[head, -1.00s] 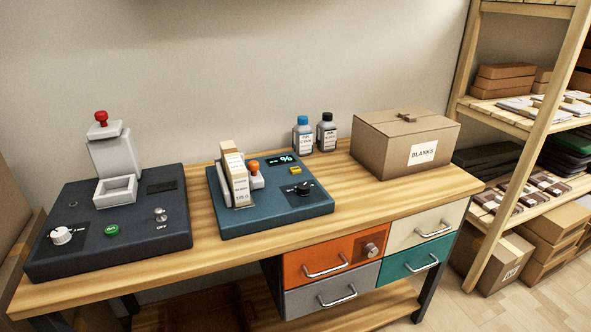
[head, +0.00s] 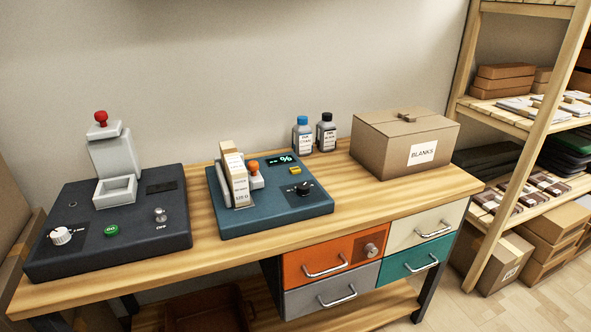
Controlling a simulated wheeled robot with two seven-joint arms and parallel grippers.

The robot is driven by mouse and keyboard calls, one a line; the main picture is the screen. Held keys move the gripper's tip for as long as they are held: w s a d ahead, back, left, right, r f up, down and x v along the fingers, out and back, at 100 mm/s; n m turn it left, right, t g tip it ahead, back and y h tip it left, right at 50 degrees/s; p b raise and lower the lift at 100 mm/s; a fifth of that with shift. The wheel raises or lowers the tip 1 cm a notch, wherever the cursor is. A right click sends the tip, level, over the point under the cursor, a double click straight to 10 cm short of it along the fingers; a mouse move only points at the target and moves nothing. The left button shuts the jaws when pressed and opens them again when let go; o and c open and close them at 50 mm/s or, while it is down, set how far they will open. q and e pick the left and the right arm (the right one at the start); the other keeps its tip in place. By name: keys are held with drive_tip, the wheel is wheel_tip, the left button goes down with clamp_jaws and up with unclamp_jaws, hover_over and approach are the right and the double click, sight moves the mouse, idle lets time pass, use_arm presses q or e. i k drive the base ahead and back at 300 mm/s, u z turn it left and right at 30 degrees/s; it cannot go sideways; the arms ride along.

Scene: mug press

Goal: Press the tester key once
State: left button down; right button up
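The blue-grey unit (head: 262,226) on the middle of the bench has a small dark display with a % sign (head: 279,161), a yellow key (head: 295,170), a black knob (head: 303,188) and an orange-topped knob (head: 254,169). I take this unit to be the tester, with the yellow key on its top panel. A stack of upright labelled cards (head: 235,180) stands on its left part. Whether the key is up or down is too small to tell. Neither of my grippers is in the view.
A dark press unit (head: 110,258) with a red-topped column, a green button (head: 111,230) and a white dial (head: 61,236) stands at left. Two bottles (head: 326,133) and a BLANKS carton (head: 405,145) stand behind and right. Drawers (head: 330,262) sit below the bench top.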

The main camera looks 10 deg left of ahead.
sight(294, 171)
drive_tip(key=z, duration=1.15)
drive_tip(key=i, duration=1.1)
drive_tip(key=u, duration=1.65)
